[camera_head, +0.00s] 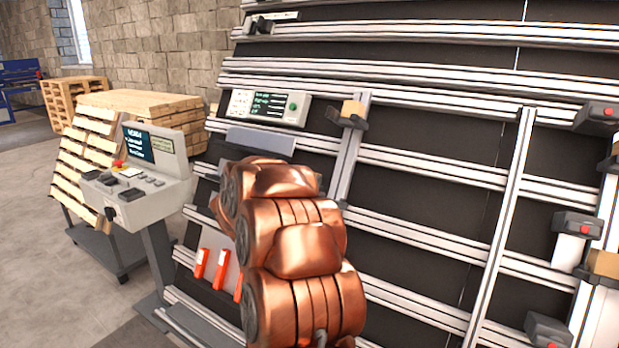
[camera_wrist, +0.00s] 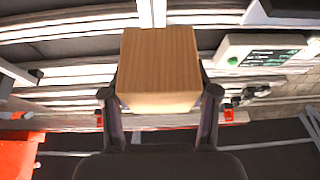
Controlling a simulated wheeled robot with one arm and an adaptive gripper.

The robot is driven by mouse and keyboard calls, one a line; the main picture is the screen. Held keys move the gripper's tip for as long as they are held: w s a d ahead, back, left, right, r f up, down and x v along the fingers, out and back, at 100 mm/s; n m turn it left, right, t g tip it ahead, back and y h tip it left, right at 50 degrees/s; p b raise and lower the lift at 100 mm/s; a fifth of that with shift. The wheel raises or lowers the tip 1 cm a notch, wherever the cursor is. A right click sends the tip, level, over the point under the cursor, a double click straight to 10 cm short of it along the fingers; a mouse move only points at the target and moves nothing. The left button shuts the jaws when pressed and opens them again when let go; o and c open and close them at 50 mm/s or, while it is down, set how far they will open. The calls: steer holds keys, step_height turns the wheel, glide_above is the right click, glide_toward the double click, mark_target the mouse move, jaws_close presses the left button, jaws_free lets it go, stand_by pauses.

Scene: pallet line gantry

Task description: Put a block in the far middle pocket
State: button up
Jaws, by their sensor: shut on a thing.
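A pale wooden block (camera_wrist: 158,65) is held between the two dark fingers of my gripper (camera_wrist: 160,105) in the wrist view. The gripper is shut on it, with a finger on each side. In the head view my gripper and this block are hidden behind my copper-coloured arm. Another wooden block (camera_head: 354,107) sits at a dark bracket (camera_head: 347,122) on the rail frame (camera_head: 440,165), right of the small display panel. A further block (camera_head: 604,263) shows at the right edge. I cannot tell which place is the far middle pocket.
The display panel (camera_head: 268,107) is fixed on the frame and also shows in the wrist view (camera_wrist: 262,52). A control console (camera_head: 145,190) stands to the left. Dark clamps with red buttons (camera_head: 578,225) line the right side. Pallets (camera_head: 140,105) stand behind; open floor lies left.

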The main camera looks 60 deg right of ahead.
steer(key=shift+s+d+g, duration=0.3)
steer(key=shift+s, duration=0.25)
steer(key=shift+d+f+b, duration=0.6)
steer(key=shift+d+b, duration=0.35)
steer(key=shift+w+d+f+b, duration=0.15)
steer(key=shift+d+f+b, duration=0.15)
steer(key=shift+d+b, duration=0.35)
